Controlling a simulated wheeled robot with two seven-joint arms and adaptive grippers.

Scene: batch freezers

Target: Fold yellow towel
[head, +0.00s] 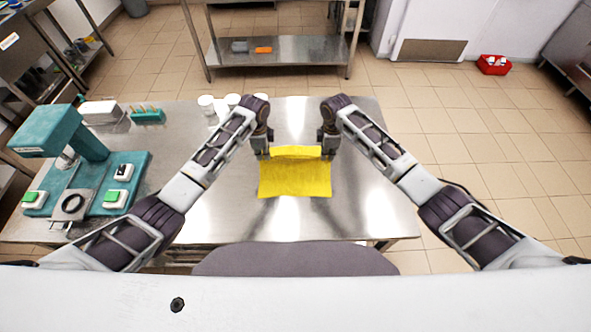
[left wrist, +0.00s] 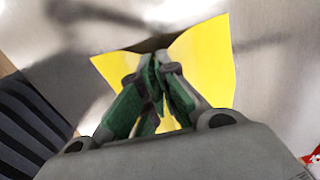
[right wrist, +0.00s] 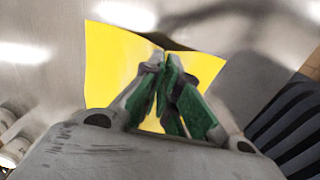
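The yellow towel (head: 296,180) is on the steel table between my two arms. Its far edge is lifted and bent over, with the rest spread toward the table's front. My left gripper (head: 263,153) is at the left end of the raised edge, and my right gripper (head: 328,152) is at the right end. In the left wrist view the green-padded fingers (left wrist: 157,75) are closed together on the towel (left wrist: 208,55). In the right wrist view the fingers (right wrist: 166,68) are likewise closed at the towel's edge (right wrist: 108,60). The exact pinch points are partly hidden by the fingers.
The steel table (head: 370,205) is clear around the towel. A teal device (head: 75,150) with green buttons stands at the left. White cups (head: 206,102) stand along the back edge, partly behind my left arm. A teal rack (head: 148,116) is at the back left.

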